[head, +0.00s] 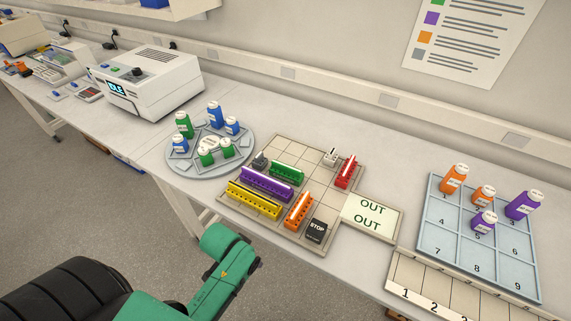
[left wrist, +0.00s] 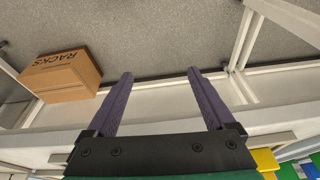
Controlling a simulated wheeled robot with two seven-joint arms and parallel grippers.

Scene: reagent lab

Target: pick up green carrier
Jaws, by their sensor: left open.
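The green carrier (head: 286,173) is a short row-shaped block with a white top strip. It stands on the beige gridded board, behind the purple carrier (head: 266,184) and left of the red carrier (head: 346,172). The yellow carrier (head: 253,200) and orange carrier (head: 299,211) stand nearer the front. My left arm shows at the lower left of the head view, in front of the bench; its fingertips cannot be made out there. In the left wrist view my left gripper (left wrist: 158,80) is open and empty, its dark fingers apart above the floor by the bench edge.
A round tray (head: 175,160) of green and blue bottles stands left of the board. A blue numbered tray (head: 455,254) holds bottles. A RACKS box (left wrist: 62,75) sits low near the floor.

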